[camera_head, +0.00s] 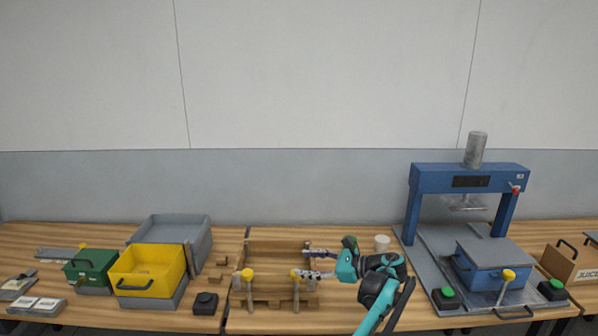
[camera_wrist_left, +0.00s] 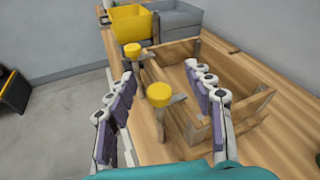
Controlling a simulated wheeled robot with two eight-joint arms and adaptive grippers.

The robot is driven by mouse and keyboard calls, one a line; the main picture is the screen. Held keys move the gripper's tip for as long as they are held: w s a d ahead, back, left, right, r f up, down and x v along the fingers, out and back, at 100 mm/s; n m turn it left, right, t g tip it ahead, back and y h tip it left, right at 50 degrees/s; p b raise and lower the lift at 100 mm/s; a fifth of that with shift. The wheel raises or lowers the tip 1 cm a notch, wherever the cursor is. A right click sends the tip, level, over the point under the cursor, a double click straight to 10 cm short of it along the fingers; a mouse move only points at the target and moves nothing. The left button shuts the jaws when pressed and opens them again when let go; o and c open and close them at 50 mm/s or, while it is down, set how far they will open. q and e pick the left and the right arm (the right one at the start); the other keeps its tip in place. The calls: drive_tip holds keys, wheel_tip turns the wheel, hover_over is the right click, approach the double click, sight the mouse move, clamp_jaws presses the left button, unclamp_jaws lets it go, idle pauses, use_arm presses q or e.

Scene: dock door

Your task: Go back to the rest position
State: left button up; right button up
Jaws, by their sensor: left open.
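My left gripper (camera_head: 305,264) is open and empty in the head view, its fingers pointing left over the right part of an open wooden crate (camera_head: 262,246). In the left wrist view, the two fingers of my left gripper (camera_wrist_left: 160,75) stand wide apart with nothing held between them. A yellow-topped clamp (camera_wrist_left: 160,95) shows between them, beside the crate (camera_wrist_left: 238,113). That clamp (camera_head: 296,273) is close to the fingertips in the head view; I cannot tell whether they touch. My right gripper is in neither view.
A yellow bin (camera_head: 150,272), a grey bin (camera_head: 200,235) and a green box (camera_head: 92,267) stand to the left. A second yellow-topped clamp (camera_head: 248,275) is at the crate's front left. A blue press (camera_head: 412,205) and white cup (camera_head: 382,243) are to the right.

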use_arm(q)
drive_tip(key=s+a+r+n+g+h, duration=0.1)
drive_tip(key=s+a+r+n+h, duration=0.1)
drive_tip(key=s+a+n+h, duration=0.5)
drive_tip(key=s+a+r+n, duration=0.1)
drive_tip(key=s+a+r, duration=0.35)
drive_tip(key=a, duration=0.75)
drive_tip(key=s+a+f+n+t+h, duration=0.1)
drive_tip(key=s+f+n+h, duration=0.2)
drive_tip(key=s, duration=1)
drive_tip(key=s+a+f+n+t+h, duration=0.1)
drive_tip(key=s+f+n+h, duration=0.3)
drive_tip(key=s+f+n, duration=0.5)
drive_tip(key=s, duration=0.4)
drive_tip(key=shift+f+n, duration=0.3)
drive_tip(key=shift+f, duration=0.05)
